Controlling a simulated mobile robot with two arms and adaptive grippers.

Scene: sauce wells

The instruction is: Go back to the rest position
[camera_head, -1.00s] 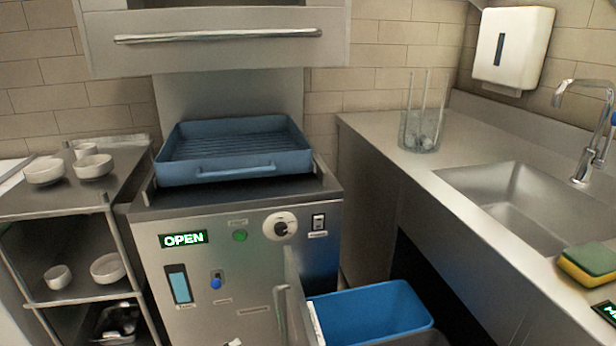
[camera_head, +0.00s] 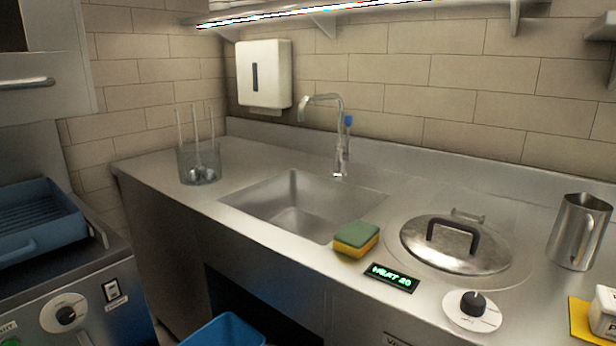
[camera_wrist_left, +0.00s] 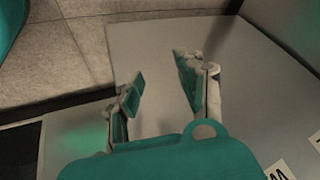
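My left gripper (camera_wrist_left: 162,88) shows in the left wrist view, with its two fingers apart and nothing between them. Behind the fingers is a plain grey metal surface (camera_wrist_left: 160,40). Neither gripper shows in the head view, and my right gripper is in no view.
A steel counter holds a sink (camera_head: 295,205), a sponge (camera_head: 356,238), a lidded round well (camera_head: 456,244), a dial (camera_head: 473,304), a steel jug (camera_head: 578,231) and a container of utensils (camera_head: 199,163). A blue tray (camera_head: 40,225) is at left, and a blue bin (camera_head: 225,331) is below the counter.

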